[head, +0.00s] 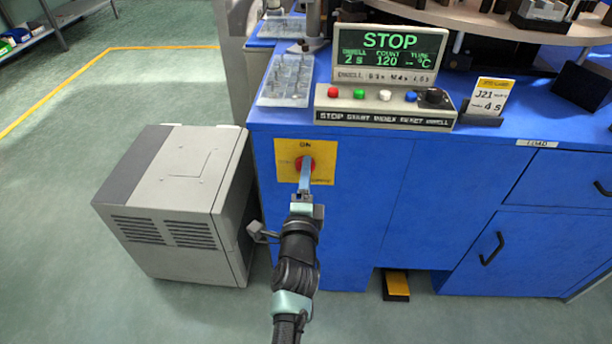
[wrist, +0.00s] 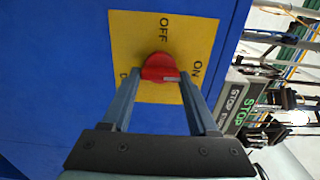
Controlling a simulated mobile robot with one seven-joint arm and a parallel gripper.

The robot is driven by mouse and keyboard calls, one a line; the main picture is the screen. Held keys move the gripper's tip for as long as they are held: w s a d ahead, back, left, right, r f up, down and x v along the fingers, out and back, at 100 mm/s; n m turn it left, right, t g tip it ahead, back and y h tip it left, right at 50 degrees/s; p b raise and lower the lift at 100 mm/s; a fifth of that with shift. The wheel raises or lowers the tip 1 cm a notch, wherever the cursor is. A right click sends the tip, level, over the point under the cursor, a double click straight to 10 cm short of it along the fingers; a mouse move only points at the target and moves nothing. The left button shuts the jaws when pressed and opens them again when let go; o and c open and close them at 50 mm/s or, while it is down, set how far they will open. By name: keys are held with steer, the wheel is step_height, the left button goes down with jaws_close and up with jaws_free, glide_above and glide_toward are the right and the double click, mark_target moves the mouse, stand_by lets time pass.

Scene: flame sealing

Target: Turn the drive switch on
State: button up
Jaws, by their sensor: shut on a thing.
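The drive switch is a red rotary knob (head: 304,162) on a yellow plate (head: 322,175) on the blue cabinet's front. The plate has ON printed at its top in the head view. The knob (wrist: 158,66) also shows in the wrist view, with a pale mark on its right side, towards the ON label; OFF is above it there. My gripper (head: 305,182) reaches straight to the knob, and its two fingers (wrist: 160,80) stand either side of it, shut on it. The knob's exact angle is hard to tell.
A display reading STOP (head: 389,42) stands on the blue bench above a button box (head: 385,106). A grey vented unit (head: 180,195) stands on the floor left of the cabinet. A yellow pedal (head: 397,283) sits under the cabinet. Open floor lies at the left.

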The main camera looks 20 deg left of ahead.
steer(key=o, duration=1.4)
steer(key=shift+s, duration=0.1)
steer(key=p+v, duration=0.7)
steer(key=v, duration=0.5)
steer(key=shift+s+d, duration=0.15)
steer(key=shift+s, duration=0.2)
